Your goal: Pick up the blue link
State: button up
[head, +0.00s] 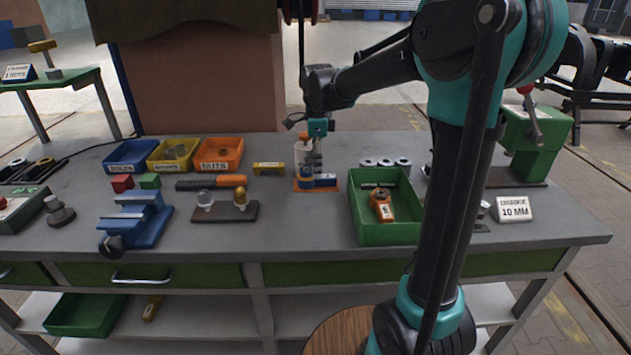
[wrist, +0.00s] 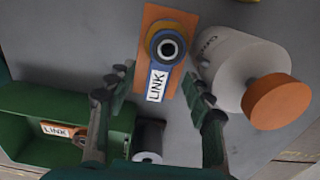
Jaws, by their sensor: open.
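The blue link (wrist: 158,82) lies on an orange plate (wrist: 150,15), its white LINK label facing up and a yellow ring showing around its round end in the wrist view. In the head view the blue link (head: 324,181) is partly hidden by my gripper (head: 318,165). My gripper is open and points down above it. In the wrist view its two fingers (wrist: 157,80) appear on either side of the labelled part. Contact cannot be told. A second link, orange (head: 381,205), lies in the green tray (head: 385,234); its label also shows in the wrist view (wrist: 57,129).
A white bottle with an orange cap (wrist: 276,100) stands close to the right finger in the wrist view. A dark roll (wrist: 150,138) is near the tray. Bolt and nut bins (head: 218,154), a blue vise (head: 136,219) and a bulb stand (head: 225,210) occupy the left bench.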

aim_at(317, 180)
jog(key=shift+w+f, duration=0.1)
jog(key=shift+f, duration=1.65)
grip_shut()
